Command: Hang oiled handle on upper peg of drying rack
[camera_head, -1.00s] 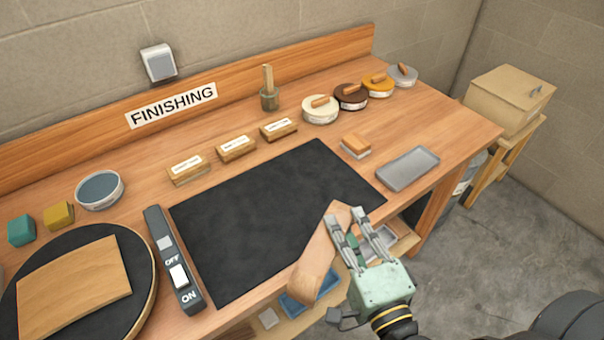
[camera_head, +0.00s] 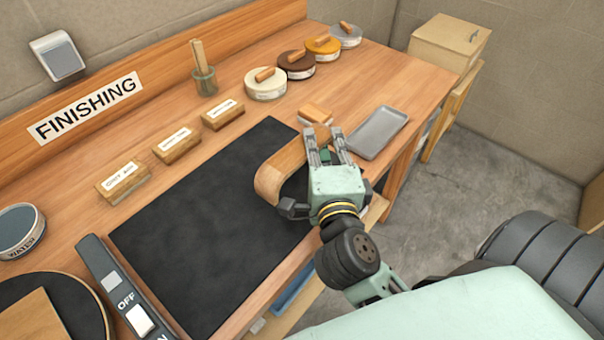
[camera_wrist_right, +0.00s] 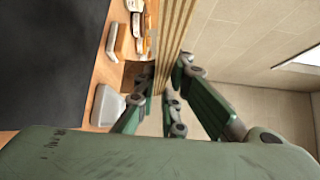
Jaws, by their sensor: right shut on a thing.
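My right gripper (camera_head: 325,150) is shut on a bent, laminated wooden handle (camera_head: 272,181). The handle is light brown and curves down at its left end. In the head view it is over the right part of the black mat, seemingly above it. In the right wrist view the handle's layered edge (camera_wrist_right: 175,40) runs up from between the fingers (camera_wrist_right: 172,90). My left gripper is not in view. No drying rack or peg can be made out in these frames.
The black mat (camera_head: 190,240) lies on the wooden bench. A grey tray (camera_head: 378,132) and a small sanding block (camera_head: 314,114) are close to the gripper. Round tins (camera_head: 266,84) line the back. A cardboard box (camera_head: 448,42) stands on a stand at the right. Floor is open beyond the bench.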

